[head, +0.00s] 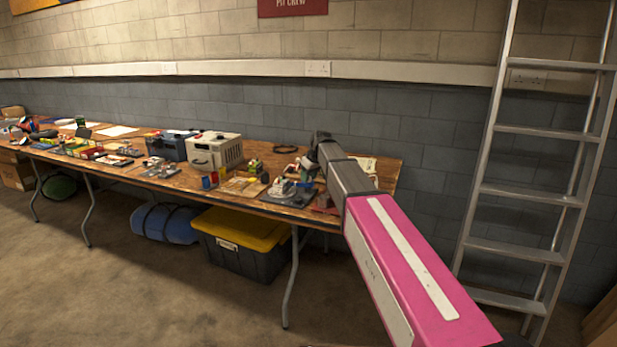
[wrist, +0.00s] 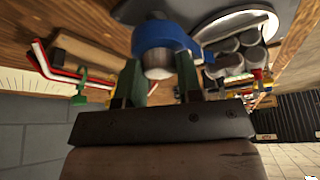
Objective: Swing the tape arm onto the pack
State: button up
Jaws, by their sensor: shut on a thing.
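My gripper (wrist: 160,82) is shut on a blue piece (wrist: 160,34) with a pale round end, which looks like the handle of the tape arm. Several grey cylinders standing close together, likely the pack (wrist: 238,52), are just to the right of the blue piece in the wrist view. A dark grey base (wrist: 135,10) lies beneath them. In the head view the dark base with the pale device (head: 287,190) stands near the table's front edge, just left of my arm. My fingertips are too small to make out there.
Red and white rods (wrist: 45,62), a brown block (wrist: 88,52) and a green clamp-like piece (wrist: 92,86) lie left of my gripper in the wrist view. A cream box (head: 215,151) and a blue-grey case (head: 172,146) stand farther left on the table (head: 140,178). A ladder (head: 530,190) leans at the right.

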jog(key=shift+n, duration=0.6)
jog(key=o, duration=0.9)
jog(key=shift+r, duration=0.15)
jog(key=v, duration=1)
jog(key=shift+w+d+r, duration=0.1)
jog(key=shift+d+r, duration=0.15)
jog(key=shift+d, duration=0.05)
